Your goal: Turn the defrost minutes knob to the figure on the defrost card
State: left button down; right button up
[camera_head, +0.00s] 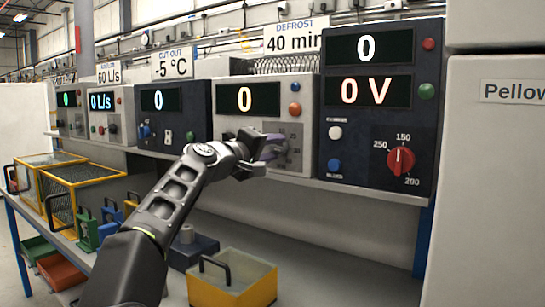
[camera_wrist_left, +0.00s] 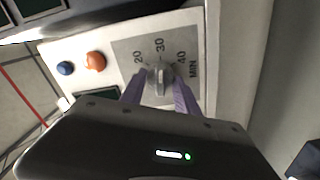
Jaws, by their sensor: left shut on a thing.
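The defrost card (camera_head: 293,38) above the panels reads 40 min. Below it, the light grey defrost panel (camera_head: 226,128) has a display (camera_head: 245,97) showing an orange 0. My left gripper (camera_head: 272,150) is at this panel's dial and hides most of it in the head view. In the left wrist view, the gripper's two purple fingers (camera_wrist_left: 160,90) are shut on the grey minutes knob (camera_wrist_left: 160,76), one on each side. The dial (camera_wrist_left: 128,52) shows 20, 30, 40 and MIN. The knob's ridge lies roughly toward 30; its exact setting is unclear. My right gripper is out of view.
Right of it stands a dark panel with a red knob (camera_head: 400,160) marked 150, 200 and 250. Other panels (camera_head: 173,112) stand left on the same shelf. Below are a yellow box (camera_head: 232,290) with a handle and yellow-framed cases (camera_head: 85,172).

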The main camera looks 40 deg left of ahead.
pick_arm(q)
jog(key=m+b, duration=0.1)
jog(key=m, duration=0.1)
jog(key=m+b, duration=0.1)
jog(key=m, duration=0.2)
jog(key=shift+f+m, duration=0.2)
jog(key=shift+m, duration=0.1)
jog(key=shift+d+r+m+b, duration=0.1)
jog(key=shift+m+b, duration=0.65)
jog(key=shift+m, duration=1.45)
jog(key=c, duration=0.9)
grip_release()
jog(key=shift+r, duration=0.1)
jog(key=shift+s, duration=0.1)
jog(key=s+b, duration=0.2)
jog(key=s, duration=0.5)
jog(key=shift+s+b, duration=0.3)
jog(key=shift+b, duration=0.05)
